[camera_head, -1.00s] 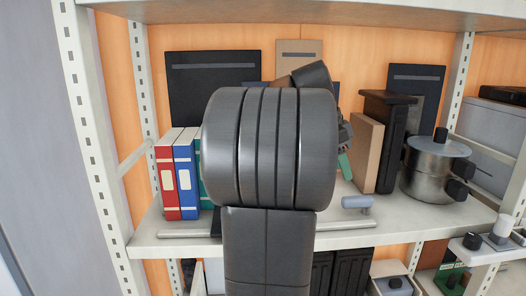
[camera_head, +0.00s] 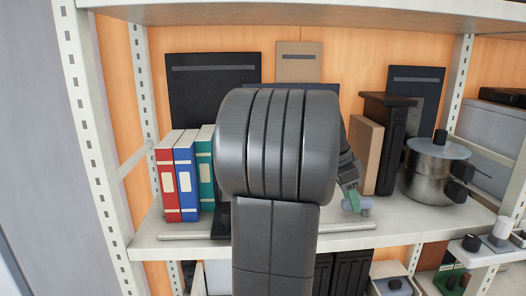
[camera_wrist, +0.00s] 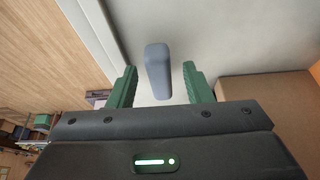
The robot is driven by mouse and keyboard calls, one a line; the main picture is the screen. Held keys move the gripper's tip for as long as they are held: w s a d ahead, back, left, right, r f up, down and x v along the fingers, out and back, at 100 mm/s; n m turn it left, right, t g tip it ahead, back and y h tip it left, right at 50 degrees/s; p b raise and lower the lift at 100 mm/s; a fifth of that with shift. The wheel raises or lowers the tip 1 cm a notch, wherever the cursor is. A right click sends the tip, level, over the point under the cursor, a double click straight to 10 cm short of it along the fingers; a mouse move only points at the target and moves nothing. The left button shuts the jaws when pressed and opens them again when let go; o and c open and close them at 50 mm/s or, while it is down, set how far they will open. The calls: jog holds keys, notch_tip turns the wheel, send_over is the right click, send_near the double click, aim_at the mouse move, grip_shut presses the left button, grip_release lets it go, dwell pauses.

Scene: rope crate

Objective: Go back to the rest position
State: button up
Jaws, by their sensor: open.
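My gripper (camera_head: 352,193) shows in the head view at the right of my arm, just above the shelf board, with part of it hidden behind my arm. In the wrist view my gripper (camera_wrist: 160,78) has its two green fingers wide apart, with nothing clamped between them. A small blue-grey rounded bar (camera_wrist: 157,70) lies on the pale shelf surface beyond the fingertips, in line with the gap. In the head view the bar (camera_head: 364,206) is partly covered by the gripper; I cannot tell whether they touch.
Red, blue and green binders (camera_head: 185,175) stand left of my arm. A brown box (camera_head: 366,150) and a dark upright case (camera_head: 391,140) stand just right of the gripper, with a steel pot (camera_head: 432,175) beyond. A shelf overhangs above.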

jog(key=shift+s+d+n, duration=0.1)
jog(key=shift+n, duration=0.3)
jog(key=shift+s+n+t, duration=0.4)
jog(key=shift+n, duration=0.4)
